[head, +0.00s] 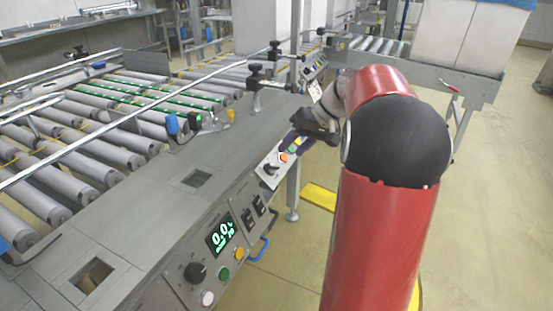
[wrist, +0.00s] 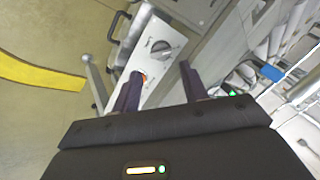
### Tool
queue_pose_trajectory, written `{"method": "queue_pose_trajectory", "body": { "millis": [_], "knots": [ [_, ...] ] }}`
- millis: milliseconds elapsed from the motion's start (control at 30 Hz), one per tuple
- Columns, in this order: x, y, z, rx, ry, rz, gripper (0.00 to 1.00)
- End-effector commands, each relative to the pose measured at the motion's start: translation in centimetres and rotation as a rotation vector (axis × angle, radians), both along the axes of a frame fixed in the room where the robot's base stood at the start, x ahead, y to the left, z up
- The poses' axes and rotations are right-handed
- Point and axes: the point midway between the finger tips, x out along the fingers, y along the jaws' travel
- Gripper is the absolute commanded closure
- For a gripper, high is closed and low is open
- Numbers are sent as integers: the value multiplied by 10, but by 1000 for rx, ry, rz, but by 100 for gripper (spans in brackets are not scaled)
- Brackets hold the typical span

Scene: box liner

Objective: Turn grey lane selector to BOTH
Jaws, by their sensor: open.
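The grey lane selector (wrist: 161,48) is a rotary knob on a light panel (wrist: 146,72), near the top middle of the wrist view. In the head view the knob (head: 270,168) is small and dark at the panel's lower end. Its labels are too small to read, so I cannot tell which position it points to. My gripper (wrist: 160,70) is open and empty, its two purple fingers apart. The knob shows beyond the gap between the fingertips, apart from them. An orange button (head: 283,157) sits beside the knob, partly hidden by the left finger in the wrist view.
The roller conveyor (head: 130,125) runs along the left. A nearer control box has a green display (head: 220,235), a black knob (head: 195,272) and several buttons. A black clamp bracket (head: 255,80) stands at the conveyor's edge. Open floor (head: 490,200) lies to the right.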

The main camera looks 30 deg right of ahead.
Motion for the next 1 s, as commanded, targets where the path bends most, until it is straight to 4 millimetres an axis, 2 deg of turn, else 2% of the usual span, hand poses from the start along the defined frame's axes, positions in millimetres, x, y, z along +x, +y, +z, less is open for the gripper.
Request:
{"method": "queue_pose_trajectory", "body": {
  "millis": [133,533,933,1000],
  "knots": [
    [6,1,-9,9,-7,4,56],
    [28,28,-58,8,-3,4,56],
    [32,32,-65,5,-5,3,56],
    [32,32,-65,5,-4,2,66]
  ]
}}
